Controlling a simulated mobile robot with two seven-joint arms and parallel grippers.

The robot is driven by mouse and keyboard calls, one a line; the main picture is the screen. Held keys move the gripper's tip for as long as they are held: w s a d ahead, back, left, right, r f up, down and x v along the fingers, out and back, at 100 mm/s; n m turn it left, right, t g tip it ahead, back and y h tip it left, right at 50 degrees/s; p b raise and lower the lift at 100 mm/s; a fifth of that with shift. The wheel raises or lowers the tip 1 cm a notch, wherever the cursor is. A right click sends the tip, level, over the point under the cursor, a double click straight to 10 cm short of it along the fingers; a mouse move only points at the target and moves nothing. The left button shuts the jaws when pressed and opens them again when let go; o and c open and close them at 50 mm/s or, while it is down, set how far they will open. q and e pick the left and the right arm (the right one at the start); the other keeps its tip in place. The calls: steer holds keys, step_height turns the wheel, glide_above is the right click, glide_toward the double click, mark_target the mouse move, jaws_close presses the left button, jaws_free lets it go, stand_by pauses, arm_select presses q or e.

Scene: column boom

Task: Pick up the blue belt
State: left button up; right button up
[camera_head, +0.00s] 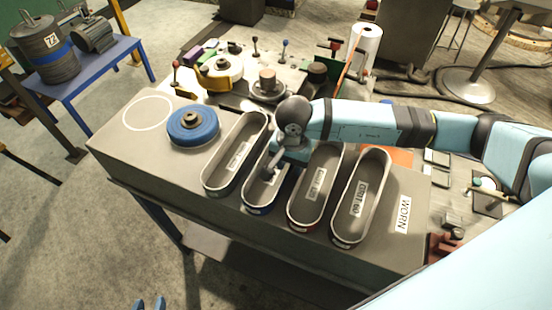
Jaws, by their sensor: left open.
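The blue belt (257,209) is an oval loop with a blue outer face, standing on edge on the grey bench top, second from the left in a row of belts. My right arm reaches in from the right, and my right gripper (270,170) points down at the blue belt's far half. The wrist and arm cover the belt's far end. The fingers are small and dark here, and I cannot tell whether they touch or grip the belt. My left gripper (149,303) shows only as two blue fingertips, apart and empty, at the bottom edge, away from the bench.
A grey belt (208,188) stands close on the left, two reddish belts (292,216) (336,238) on the right. A blue wheel (193,126) lies at the left by an empty white circle. A "WORN" label (402,215) marks the right end. Machine parts and levers stand behind.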

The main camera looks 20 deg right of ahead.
steer(key=shift+f, duration=0.45)
steer(key=shift+c, duration=0.4)
jaws_close()
steer(key=shift+r, duration=0.15)
